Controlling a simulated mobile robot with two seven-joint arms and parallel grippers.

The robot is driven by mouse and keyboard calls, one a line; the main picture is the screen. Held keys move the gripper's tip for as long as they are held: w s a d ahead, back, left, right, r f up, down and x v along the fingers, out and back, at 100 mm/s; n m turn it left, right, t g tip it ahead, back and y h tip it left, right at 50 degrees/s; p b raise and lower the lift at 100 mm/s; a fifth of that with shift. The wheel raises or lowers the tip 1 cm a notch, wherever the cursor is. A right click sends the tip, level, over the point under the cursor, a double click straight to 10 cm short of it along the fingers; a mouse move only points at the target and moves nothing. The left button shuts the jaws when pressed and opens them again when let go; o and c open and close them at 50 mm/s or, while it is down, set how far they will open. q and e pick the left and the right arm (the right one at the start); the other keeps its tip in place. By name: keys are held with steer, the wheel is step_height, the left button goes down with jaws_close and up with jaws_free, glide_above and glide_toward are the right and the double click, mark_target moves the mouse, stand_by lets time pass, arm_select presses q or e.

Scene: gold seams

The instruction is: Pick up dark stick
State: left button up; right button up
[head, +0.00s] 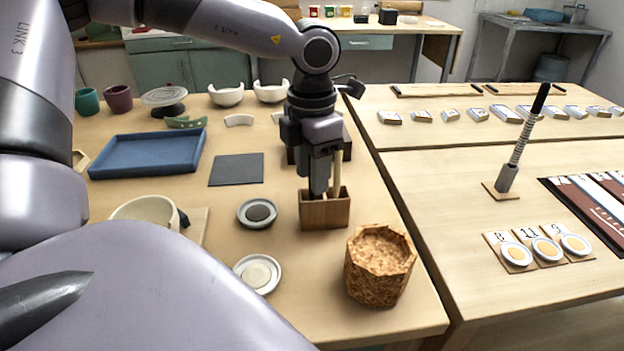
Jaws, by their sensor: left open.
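My left gripper (320,188) points straight down over a small wooden box (325,213), with its fingertips at or just inside the box's top. It is open. A pale stick (337,166) stands upright in the box, just right of the fingers. I cannot make out a dark stick in the box; the dark fingers cover that spot. On the right table a tool with a black tip (540,98) and a ribbed grey shaft leans in a holder, away from the gripper. My right gripper is not in view.
A rough brown pot (379,266) stands close in front of the box, to the right. Round dishes (258,273), a cream bowl (146,211), a dark square mat (236,170) and a blue tray (147,171) lie to the left. A gap separates the two tables.

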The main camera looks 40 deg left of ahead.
arm_select(q)
steer(key=shift+f, duration=0.9)
jaws_close()
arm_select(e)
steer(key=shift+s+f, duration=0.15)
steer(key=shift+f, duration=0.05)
arm_select(q)
steer(key=shift+r, duration=0.15)
step_height(320, 180, up, 28)
steer(key=p, duration=0.3)
steer(key=shift+p, duration=0.35)
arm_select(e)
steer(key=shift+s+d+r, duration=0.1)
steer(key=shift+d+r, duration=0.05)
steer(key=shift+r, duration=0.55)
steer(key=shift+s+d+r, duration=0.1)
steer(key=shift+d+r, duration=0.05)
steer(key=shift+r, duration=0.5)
